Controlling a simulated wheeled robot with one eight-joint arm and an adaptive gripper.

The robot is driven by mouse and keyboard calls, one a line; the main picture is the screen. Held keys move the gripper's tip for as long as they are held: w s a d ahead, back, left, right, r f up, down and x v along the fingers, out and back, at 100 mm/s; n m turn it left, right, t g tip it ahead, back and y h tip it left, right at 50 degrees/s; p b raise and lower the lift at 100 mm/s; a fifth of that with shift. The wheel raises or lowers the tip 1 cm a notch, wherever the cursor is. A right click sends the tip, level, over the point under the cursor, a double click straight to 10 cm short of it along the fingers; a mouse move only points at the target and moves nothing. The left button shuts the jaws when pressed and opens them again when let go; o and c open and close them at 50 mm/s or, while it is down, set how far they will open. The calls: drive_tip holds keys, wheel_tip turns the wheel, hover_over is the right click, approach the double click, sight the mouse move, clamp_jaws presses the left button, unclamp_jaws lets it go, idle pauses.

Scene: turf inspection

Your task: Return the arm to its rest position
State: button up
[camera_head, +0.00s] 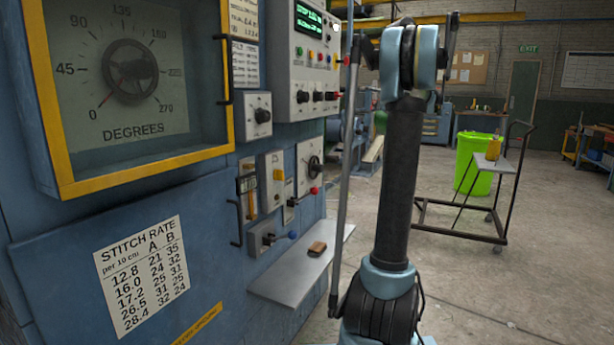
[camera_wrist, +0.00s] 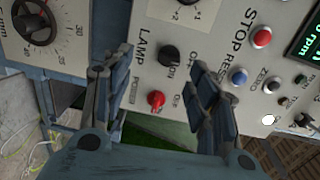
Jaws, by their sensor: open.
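My arm stands upright at the right of the blue machine in the head view, with a dark link and blue joints. My gripper shows in the wrist view (camera_wrist: 160,95), with its two dark fingers apart and nothing between them. Behind the gap is a control panel (camera_wrist: 205,40) with a black LAMP knob (camera_wrist: 168,55) and a red POWER knob (camera_wrist: 156,99). I cannot tell whether the fingers touch the panel. In the head view the gripper's fingers cannot be made out.
The machine's control box (camera_head: 300,65) and a small shelf (camera_head: 290,280) with a brown block (camera_head: 317,248) stand left of my arm. A yellow-framed dial (camera_head: 130,80) is farther left. A cart (camera_head: 465,230) and a green bin (camera_head: 470,185) stand at right. Floor between is clear.

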drive_tip(key=s+a+f+n+g+h, duration=0.1)
drive_tip(key=s+a+f+g+h, duration=0.1)
drive_tip(key=s+a+f, duration=0.45)
drive_tip(key=s+a+f+n+g+h, duration=0.1)
drive_tip(key=s+a+f+h, duration=0.25)
drive_tip(key=s+f, duration=0.55)
drive_tip(key=s+a+f+n+g+h, duration=0.1)
drive_tip(key=s+a+f+g+h, duration=0.1)
drive_tip(key=s+a+f, duration=0.6)
drive_tip(key=s+d+f+n+h, duration=0.1)
drive_tip(key=s+d+f+h, duration=0.1)
drive_tip(key=s+f, duration=0.5)
drive_tip(key=s+d+f+n+h, duration=0.1)
drive_tip(key=s+d+f+h, duration=0.2)
drive_tip(key=s+f, duration=0.4)
drive_tip(key=s+d+f+n+g+h, duration=0.1)
drive_tip(key=s+d+f+h, duration=0.1)
drive_tip(key=s+d+f, duration=0.2)
drive_tip(key=s+f, duration=0.3)
drive_tip(key=s, duration=0.4)
drive_tip(key=shift+s+f+h, duration=0.15)
drive_tip(key=shift+s+h, duration=0.2)
drive_tip(key=shift+s, duration=0.05)
drive_tip(key=shift+w+f, duration=0.2)
drive_tip(key=shift+w, duration=0.25)
